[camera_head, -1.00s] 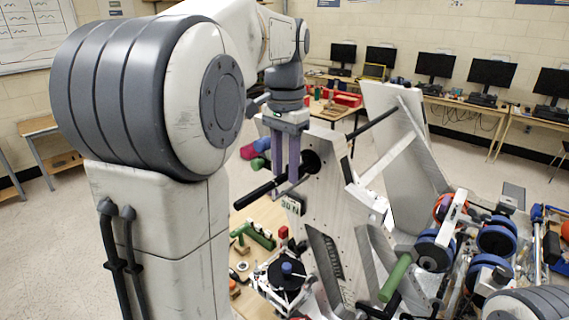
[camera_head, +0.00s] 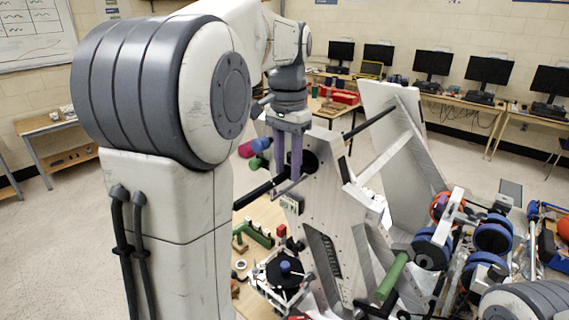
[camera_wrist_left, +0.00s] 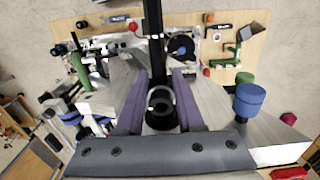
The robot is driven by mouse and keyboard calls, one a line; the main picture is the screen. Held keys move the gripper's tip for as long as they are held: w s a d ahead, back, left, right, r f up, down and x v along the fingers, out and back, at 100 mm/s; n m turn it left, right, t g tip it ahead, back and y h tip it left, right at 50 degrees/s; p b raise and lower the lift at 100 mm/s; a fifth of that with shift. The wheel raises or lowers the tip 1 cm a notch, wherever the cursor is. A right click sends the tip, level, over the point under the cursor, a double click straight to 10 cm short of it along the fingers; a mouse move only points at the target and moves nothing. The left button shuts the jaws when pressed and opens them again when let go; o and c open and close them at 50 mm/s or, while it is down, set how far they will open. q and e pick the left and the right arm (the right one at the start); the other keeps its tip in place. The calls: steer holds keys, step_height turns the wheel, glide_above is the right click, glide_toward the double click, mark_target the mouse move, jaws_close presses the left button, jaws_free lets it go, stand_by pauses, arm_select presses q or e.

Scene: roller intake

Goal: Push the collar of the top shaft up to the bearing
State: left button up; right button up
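The top shaft (camera_head: 262,189) is a black rod running through a pale angled plate (camera_head: 325,195). The dark round bearing (camera_head: 311,161) sits in the plate just beside my left gripper. My left gripper (camera_head: 289,176) points down, its two purple fingers astride the shaft on the near side of the plate. In the left wrist view, the fingers (camera_wrist_left: 160,82) stand apart on either side of the shaft (camera_wrist_left: 152,25). A dark round part with a grey ring (camera_wrist_left: 160,103) lies between them; I cannot tell whether it is the collar or the bearing. My right gripper is out of view.
A second pale plate (camera_head: 385,135) stands behind the first. A green roller (camera_head: 392,277) and blue-rimmed wheels (camera_head: 494,236) are at the lower right. A wooden bench with a black reel (camera_head: 284,274) and green parts (camera_head: 255,234) lies below. Blue and green cylinders (camera_head: 259,145) are beside the gripper.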

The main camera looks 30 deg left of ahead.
arm_select(q)
steer(key=shift+w+d+p, duration=0.1)
steer(key=shift+w+p, duration=0.25)
steer(key=shift+w, duration=0.3)
steer(key=shift+w+p, duration=0.35)
steer(key=shift+w, duration=0.1)
steer(key=shift+w+d, duration=0.1)
steer(key=shift+w, duration=0.3)
steer(key=shift+s, duration=0.75)
step_height(320, 180, up, 9)
steer(key=p, duration=0.8)
